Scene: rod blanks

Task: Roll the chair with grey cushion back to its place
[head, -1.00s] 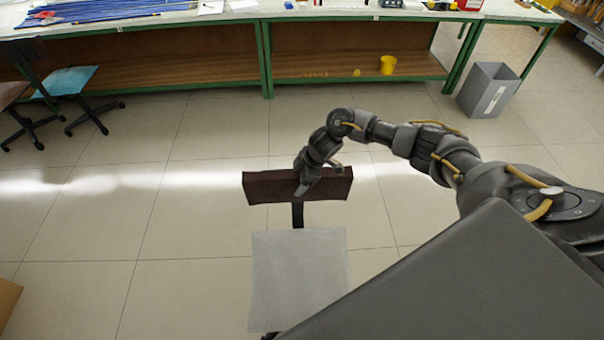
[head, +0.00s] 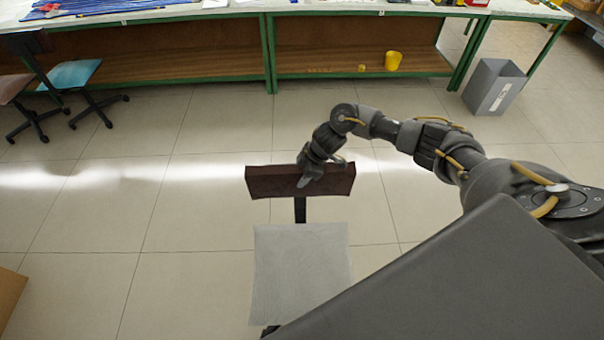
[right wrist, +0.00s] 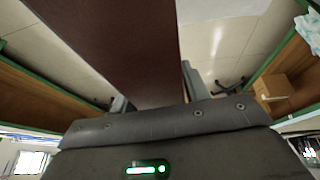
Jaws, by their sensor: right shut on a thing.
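The chair has a grey cushion (head: 300,270) and a dark red-brown backrest (head: 265,182) on a black upright. It stands in front of me on the tiled floor, with its backrest on the far side. My right gripper (head: 308,178) is shut on the top edge of the backrest, near its middle. In the right wrist view the backrest (right wrist: 120,45) fills the space ahead of the gripper. The chair's base is mostly hidden below the cushion and behind my own body. My left gripper is not in view.
A long green-framed workbench (head: 270,55) stands at the back. Two other chairs, one with a teal seat (head: 70,74), stand at the left. A grey bin (head: 494,88) stands by the bench at the right. A cardboard box (head: 10,295) is at the lower left. Floor between is clear.

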